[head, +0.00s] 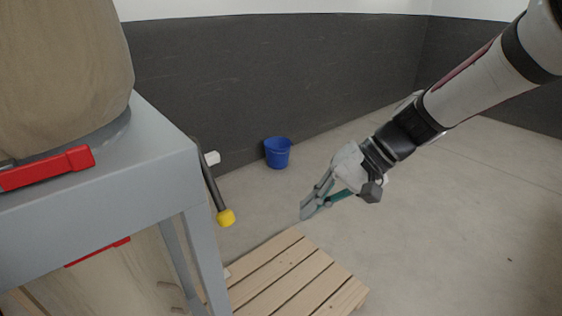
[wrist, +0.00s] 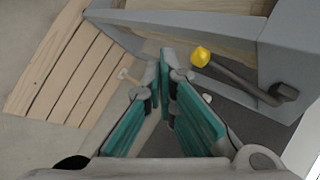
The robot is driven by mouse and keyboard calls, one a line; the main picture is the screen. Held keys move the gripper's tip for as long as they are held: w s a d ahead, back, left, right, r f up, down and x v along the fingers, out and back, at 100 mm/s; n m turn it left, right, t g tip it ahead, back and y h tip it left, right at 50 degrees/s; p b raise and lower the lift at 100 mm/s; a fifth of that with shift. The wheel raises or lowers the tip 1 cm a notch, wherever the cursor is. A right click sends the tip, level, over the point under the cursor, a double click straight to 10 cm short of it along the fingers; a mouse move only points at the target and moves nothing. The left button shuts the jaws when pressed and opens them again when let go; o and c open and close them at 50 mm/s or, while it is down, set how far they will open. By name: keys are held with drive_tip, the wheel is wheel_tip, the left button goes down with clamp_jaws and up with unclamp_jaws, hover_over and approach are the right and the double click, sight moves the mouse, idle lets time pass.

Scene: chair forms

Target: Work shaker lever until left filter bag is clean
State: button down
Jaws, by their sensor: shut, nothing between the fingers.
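The shaker lever is a dark bar (head: 211,183) with a yellow knob (head: 226,217), hanging down at the right side of the grey metal frame (head: 170,165). The wrist view shows the yellow knob (wrist: 201,57) and the dark bar (wrist: 242,82), right of the fingertips. A tan filter bag (head: 62,70) stands on top of the frame, cut off by the picture edge; how dirty it is I cannot tell. My gripper (head: 304,212) is shut and empty, to the right of the knob and apart from it.
Red latches (head: 75,160) sit on the frame. A blue bucket (head: 278,152) stands by the dark wall. The floor to the right is clear.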

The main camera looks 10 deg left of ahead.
sight(231, 214)
drive_tip(key=w+a+f+m+y+b, duration=0.2)
drive_tip(key=w+a+f+m+y, duration=0.1)
drive_tip(key=w+a+f+y, duration=0.55)
drive_tip(key=s+a+f+h+p, duration=0.1)
drive_tip(key=a+p, duration=0.2)
drive_tip(key=a, duration=0.6)
drive_tip(key=shift+s+f+h+p, duration=0.25)
drive_tip(key=shift+h+p, duration=0.1)
drive_tip(key=shift+r, duration=0.1)
drive_tip(key=s+d+r+h+p, duration=0.1)
drive_tip(key=s+d+r, duration=0.1)
drive_tip(key=s+d+r+m+g+h+p, duration=0.1)
drive_tip(key=d+r+p, duration=0.1)
drive_tip(key=shift+s+r+m, duration=0.3)
drive_tip(key=shift+s, duration=0.05)
drive_tip(key=shift+s+d+r, duration=0.15)
drive_tip(key=shift+d+r, duration=0.05)
drive_tip(key=shift+r, duration=0.05)
drive_tip(key=shift+f, duration=0.1)
